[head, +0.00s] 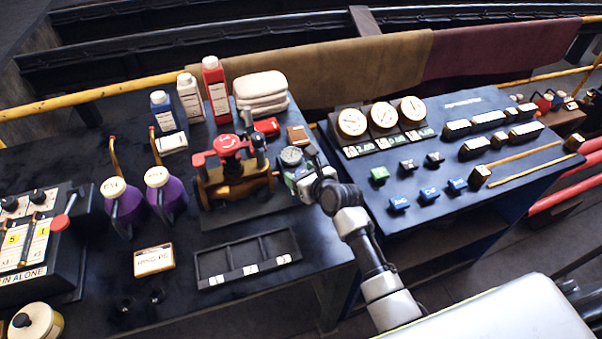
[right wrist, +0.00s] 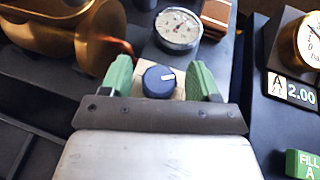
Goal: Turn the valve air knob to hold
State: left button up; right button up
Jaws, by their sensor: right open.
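The air knob (right wrist: 158,81), dark blue with a white pointer line, sits on a pale block in the right wrist view. Its line points right and slightly up; I see no readable position labels. My right gripper (right wrist: 160,78) is open, with one green fingertip on each side of the knob and small gaps visible. In the head view my right gripper (head: 298,182) is beside the brass valve (head: 230,180) with its red handwheel, and hides the knob. My left gripper is not in view.
A round gauge (right wrist: 178,28) stands just beyond the knob. A blue panel (head: 500,170) with gauges and buttons is on the right. Purple jugs (head: 167,195), bottles (head: 215,90) and a black three-slot tray (head: 247,258) share the bench.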

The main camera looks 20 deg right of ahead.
jog(key=shift+c, duration=0.3)
jog(key=c, duration=0.9)
jog(key=shift+o, duration=0.2)
jog(key=shift+w+n+g+y, duration=0.1)
jog(key=shift+n+g+y, duration=0.3)
jog(key=shift+n+y, duration=0.5)
jog(key=n+g+y+b, duration=0.1)
jog(key=n+g+y, duration=0.1)
jog(key=n+y, duration=0.1)
jog(key=shift+f+n+y, duration=0.1)
jog(key=shift+n+y, duration=0.2)
jog(key=n+g+y+b, duration=0.1)
jog(key=n+g, duration=0.2)
jog(key=n+g+y, duration=0.2)
jog(key=n+g, duration=0.1)
jog(key=shift+g+y+b, duration=0.3)
jog(key=shift+g+b, duration=0.1)
jog(key=shift+n, duration=0.3)
